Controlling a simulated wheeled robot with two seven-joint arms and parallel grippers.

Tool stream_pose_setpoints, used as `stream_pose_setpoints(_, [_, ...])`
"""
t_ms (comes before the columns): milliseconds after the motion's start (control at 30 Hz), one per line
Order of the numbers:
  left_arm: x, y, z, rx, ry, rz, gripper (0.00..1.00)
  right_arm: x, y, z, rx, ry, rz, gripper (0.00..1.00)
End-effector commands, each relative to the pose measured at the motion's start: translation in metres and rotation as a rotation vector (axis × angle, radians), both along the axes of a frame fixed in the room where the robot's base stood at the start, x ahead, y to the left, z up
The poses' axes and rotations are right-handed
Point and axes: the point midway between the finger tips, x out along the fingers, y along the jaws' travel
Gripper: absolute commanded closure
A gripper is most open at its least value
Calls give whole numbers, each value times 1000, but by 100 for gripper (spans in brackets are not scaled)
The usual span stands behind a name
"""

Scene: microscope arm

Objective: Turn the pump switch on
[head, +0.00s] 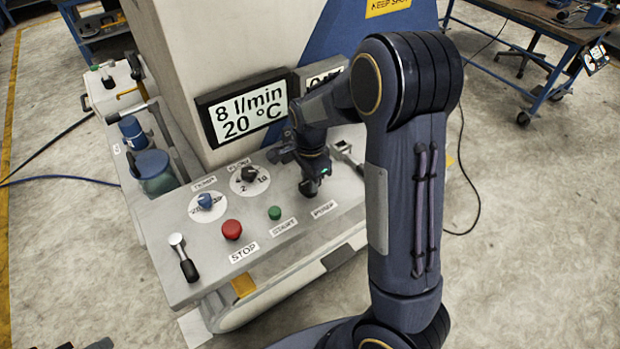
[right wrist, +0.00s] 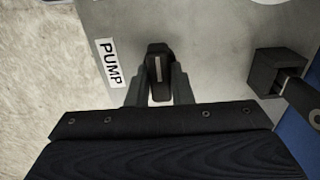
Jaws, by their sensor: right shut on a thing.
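The pump switch (right wrist: 158,63) is a dark lever with a pale stripe, beside the PUMP label (right wrist: 110,63) in the right wrist view. My right gripper (right wrist: 160,80) is shut on it, with one finger on each side. In the head view my right gripper (head: 309,178) is low over the panel (head: 215,258), just behind the PUMP label. There the wrist and fingers cover most of the switch, so its on or off position is unclear. My left gripper cannot be made out.
A green start button (head: 274,213), a red stop button (head: 232,229) and two dials, one with a blue knob (head: 205,201) and one with a black knob (head: 249,174), lie left of the gripper. A lever (head: 184,257) stands front left. A display (head: 242,108) reads 8 l/min, 20 °C.

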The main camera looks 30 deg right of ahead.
Motion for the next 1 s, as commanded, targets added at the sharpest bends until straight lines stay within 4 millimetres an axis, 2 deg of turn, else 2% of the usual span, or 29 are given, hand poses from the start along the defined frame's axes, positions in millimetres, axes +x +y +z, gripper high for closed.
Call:
stream_pose_setpoints(133, [0, 0, 0, 0, 0, 0, 64, 1, 0, 1, 1, -3, -4, 100])
stream_pose_setpoints(167, [0, 0, 0, 0, 0, 0, 64, 1, 0, 1, 1, -3, -4, 77])
stream_pose_setpoints(300, [0, 0, 0, 0, 0, 0, 64, 1, 0, 1, 1, -2, -3, 59])
stream_pose_setpoints(667, [0, 0, 0, 0, 0, 0, 64, 1, 0, 6, 1, -3, 0, 58])
stream_pose_setpoints(1000, [0, 0, -4, 0, 0, 0, 64, 1, 0, 60, 1, -6, 0, 58])
